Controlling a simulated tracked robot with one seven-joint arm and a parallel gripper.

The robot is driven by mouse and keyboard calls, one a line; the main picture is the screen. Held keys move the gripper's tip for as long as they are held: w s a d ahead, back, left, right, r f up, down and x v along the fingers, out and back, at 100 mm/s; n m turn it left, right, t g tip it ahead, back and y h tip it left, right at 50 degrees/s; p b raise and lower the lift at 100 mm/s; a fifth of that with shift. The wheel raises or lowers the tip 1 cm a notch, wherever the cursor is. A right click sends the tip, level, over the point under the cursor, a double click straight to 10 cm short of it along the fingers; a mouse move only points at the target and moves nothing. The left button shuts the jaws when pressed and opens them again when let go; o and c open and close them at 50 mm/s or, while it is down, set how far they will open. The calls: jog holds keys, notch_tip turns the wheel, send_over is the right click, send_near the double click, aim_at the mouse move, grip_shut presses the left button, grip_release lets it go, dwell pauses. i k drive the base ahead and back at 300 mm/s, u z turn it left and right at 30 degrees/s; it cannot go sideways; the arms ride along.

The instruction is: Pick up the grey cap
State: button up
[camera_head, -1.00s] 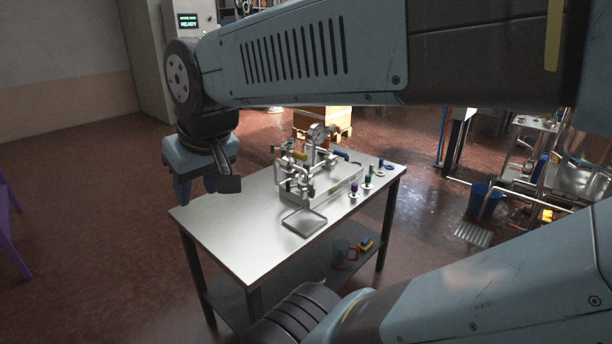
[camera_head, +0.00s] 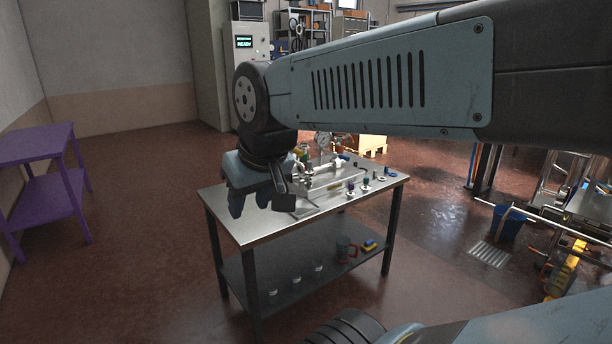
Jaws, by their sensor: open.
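My gripper (camera_head: 249,204) hangs from the arm with its fingers pointing down, apart from each other and empty. In the picture it overlaps the left part of the steel table (camera_head: 245,232); its height above the top is hard to judge. I cannot pick out the grey cap for sure. Several small round pieces stand in a row at the table's right side, among them a purple-topped one (camera_head: 350,187) and a flat pale one (camera_head: 381,178). The gripper is well to the left of them. My arm and gripper hide part of the tabletop.
A metal pipe fixture with a gauge (camera_head: 323,140) stands at the table's back. The lower shelf (camera_head: 300,300) holds small pale jars (camera_head: 297,282), a mug-like item (camera_head: 345,250) and a yellow-blue block (camera_head: 369,245). A purple table (camera_head: 45,165) stands left. Floor between is clear.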

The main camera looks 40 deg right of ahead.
aim_at(309, 164)
jog(key=k, duration=0.5)
jog(key=z, duration=1.35)
jog(key=i, duration=1.65)
jog(key=u, duration=0.05)
